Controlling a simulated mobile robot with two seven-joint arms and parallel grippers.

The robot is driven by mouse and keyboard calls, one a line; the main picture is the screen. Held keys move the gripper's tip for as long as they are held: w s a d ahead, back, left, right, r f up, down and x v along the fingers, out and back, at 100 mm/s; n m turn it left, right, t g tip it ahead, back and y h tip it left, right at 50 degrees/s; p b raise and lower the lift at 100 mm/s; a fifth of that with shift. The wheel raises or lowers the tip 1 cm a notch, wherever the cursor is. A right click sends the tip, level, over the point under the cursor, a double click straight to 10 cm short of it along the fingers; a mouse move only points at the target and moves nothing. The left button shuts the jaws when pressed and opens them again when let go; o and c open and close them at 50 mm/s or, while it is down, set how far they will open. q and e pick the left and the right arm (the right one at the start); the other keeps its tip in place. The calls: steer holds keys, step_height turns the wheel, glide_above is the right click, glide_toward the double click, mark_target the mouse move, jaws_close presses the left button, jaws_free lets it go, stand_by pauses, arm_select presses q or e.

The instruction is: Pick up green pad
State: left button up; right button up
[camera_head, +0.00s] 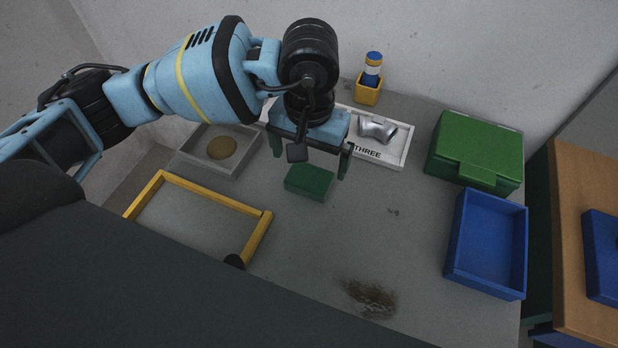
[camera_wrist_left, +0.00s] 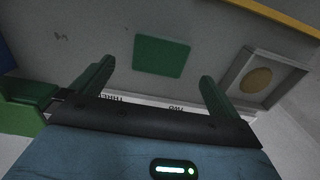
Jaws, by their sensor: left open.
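The green pad (camera_head: 310,181) is a small flat rectangular block lying on the grey table, near the middle. My left gripper (camera_head: 311,165) is above and just behind it, with its two green fingers apart and nothing between them. In the left wrist view the pad (camera_wrist_left: 162,56) lies beyond the spread fingertips of the left gripper (camera_wrist_left: 157,70), apart from them. My right gripper is in neither view.
A white tray labelled THREE (camera_head: 395,150) holds a metal casting (camera_head: 377,129). A grey tray (camera_head: 190,163) holds a round tan piece (camera_head: 221,148). A yellow frame (camera_head: 200,188) lies left. A green box (camera_head: 470,143) and blue tray (camera_head: 456,232) stand right. A brown stain (camera_head: 370,298) marks the front.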

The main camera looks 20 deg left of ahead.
mark_target(309, 176)
arm_select(q)
steer(key=shift+w+f+p, duration=0.1)
steer(key=shift+f+p, duration=0.2)
steer(key=shift+f, duration=3.05)
steer(key=c, duration=1)
